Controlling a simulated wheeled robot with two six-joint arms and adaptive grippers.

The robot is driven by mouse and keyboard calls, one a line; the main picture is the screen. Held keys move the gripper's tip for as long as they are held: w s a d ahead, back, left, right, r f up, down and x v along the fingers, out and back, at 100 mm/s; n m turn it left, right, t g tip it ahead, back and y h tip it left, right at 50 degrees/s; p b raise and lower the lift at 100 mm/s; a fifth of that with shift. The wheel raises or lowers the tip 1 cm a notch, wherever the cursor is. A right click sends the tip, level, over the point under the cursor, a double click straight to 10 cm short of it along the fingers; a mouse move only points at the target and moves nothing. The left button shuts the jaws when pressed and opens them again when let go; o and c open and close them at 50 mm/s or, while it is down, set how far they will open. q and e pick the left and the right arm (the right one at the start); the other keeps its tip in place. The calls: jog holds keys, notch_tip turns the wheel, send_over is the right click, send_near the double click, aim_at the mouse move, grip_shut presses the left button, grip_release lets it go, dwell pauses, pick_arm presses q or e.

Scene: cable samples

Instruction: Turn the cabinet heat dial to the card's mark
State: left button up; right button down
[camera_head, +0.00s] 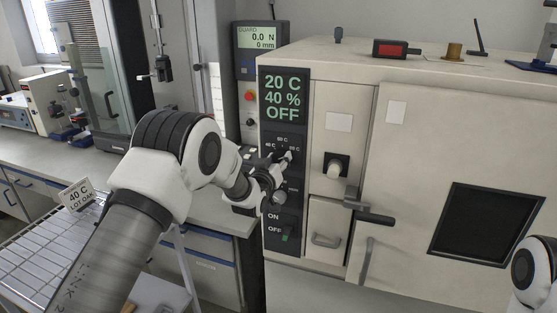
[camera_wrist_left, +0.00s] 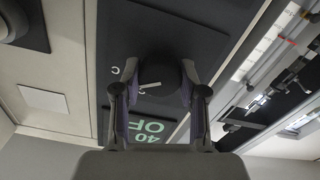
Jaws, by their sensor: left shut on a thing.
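The heat dial is a dark round knob with a white pointer line, seen in the left wrist view (camera_wrist_left: 166,76). My left gripper (camera_head: 281,163) is shut on it, one finger on each side; the fingers also show in the left wrist view (camera_wrist_left: 160,68). In the head view the gripper hides most of the dial. Temperature marks in C stand around it, too small to read surely. The cabinet display (camera_head: 283,97) reads 20 C, 40 %, OFF. The card (camera_head: 77,196) at the left reads 40 C, LOT OAK. My right gripper is out of view.
An ON/OFF switch (camera_head: 285,236) sits below the dial. The cabinet door (camera_head: 410,140) with a dark window and handles is to the right. A wire rack (camera_head: 35,250) stands at the lower left. A bench with instruments lies behind.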

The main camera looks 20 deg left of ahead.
pick_arm(q)
jog(key=n+b, duration=0.3)
jog(key=n, duration=0.1)
jog(key=shift+f+b, duration=0.15)
jog(key=shift+b, duration=0.15)
jog(key=n+b, duration=0.2)
jog(key=n, duration=0.2)
jog(key=n+b, duration=0.1)
jog(key=n, duration=0.2)
jog(key=shift+n+b, duration=0.3)
jog(key=shift+b, duration=0.05)
jog(key=n+b, duration=0.2)
jog(key=n, duration=0.4)
jog(key=n+b, duration=0.1)
jog(key=n, duration=0.5)
jog(key=shift+n, duration=0.3)
jog(key=o, duration=1.1)
